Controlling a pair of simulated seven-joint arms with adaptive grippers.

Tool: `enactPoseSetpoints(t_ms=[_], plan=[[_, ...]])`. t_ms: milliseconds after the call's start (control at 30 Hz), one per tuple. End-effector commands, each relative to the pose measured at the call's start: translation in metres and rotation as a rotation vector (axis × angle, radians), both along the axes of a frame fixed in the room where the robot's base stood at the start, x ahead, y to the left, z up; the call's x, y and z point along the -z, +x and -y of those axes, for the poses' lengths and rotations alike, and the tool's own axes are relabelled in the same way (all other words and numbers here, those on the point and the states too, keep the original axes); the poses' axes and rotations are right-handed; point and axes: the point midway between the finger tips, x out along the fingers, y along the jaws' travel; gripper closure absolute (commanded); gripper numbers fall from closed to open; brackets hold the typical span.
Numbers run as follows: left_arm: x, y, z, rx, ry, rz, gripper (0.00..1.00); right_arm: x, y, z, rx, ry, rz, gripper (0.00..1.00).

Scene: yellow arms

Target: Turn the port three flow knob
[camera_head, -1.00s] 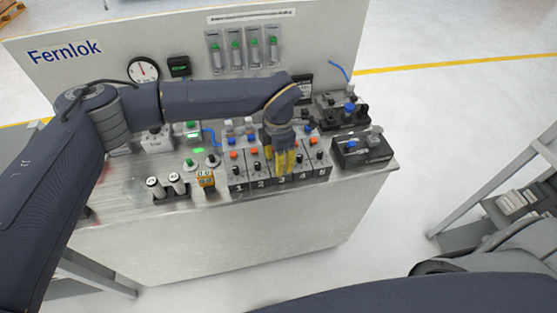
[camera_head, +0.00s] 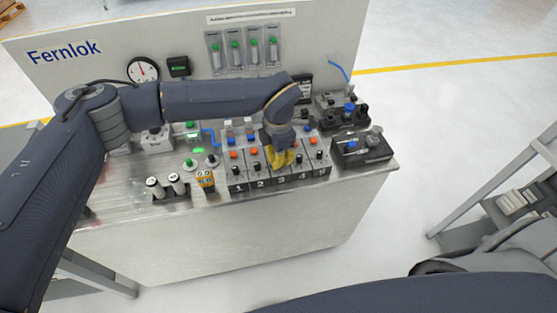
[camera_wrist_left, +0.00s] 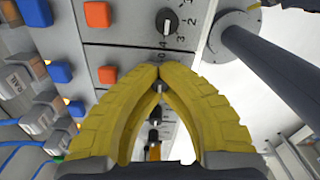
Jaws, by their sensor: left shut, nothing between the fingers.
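The row of ports on the grey panel carries labels 1 to 5, and port three's label (camera_head: 282,180) shows below my left gripper (camera_head: 284,161). Its yellow fingers are shut, with their tips together over ports three and four. The port three flow knob is hidden behind them in the head view. In the left wrist view the fingertips (camera_wrist_left: 158,70) meet in front of a dark knob (camera_wrist_left: 158,92), partly seen between the fingers. I cannot tell whether they touch it. A black knob with a numbered dial (camera_wrist_left: 167,20) shows beyond the tips. My right gripper is out of view.
Orange buttons (camera_wrist_left: 107,75) and blue buttons sit close beside the fingers.

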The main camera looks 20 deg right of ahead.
Motion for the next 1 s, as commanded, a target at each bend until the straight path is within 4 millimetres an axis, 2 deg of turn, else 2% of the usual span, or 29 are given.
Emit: enactPoseSetpoints(t_ms=[267,700,1000], plan=[[0.0004,-0.0001,-0.0017,-0.117,0.005,-0.003,1.00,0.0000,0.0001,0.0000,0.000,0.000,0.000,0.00],[0.0008,-0.0007,-0.0021,-0.483,0.006,-0.002,1.00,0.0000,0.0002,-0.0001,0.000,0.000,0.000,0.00],[0.0012,-0.0013,-0.0022,-0.673,0.007,-0.003,1.00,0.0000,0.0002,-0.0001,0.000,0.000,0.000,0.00]])
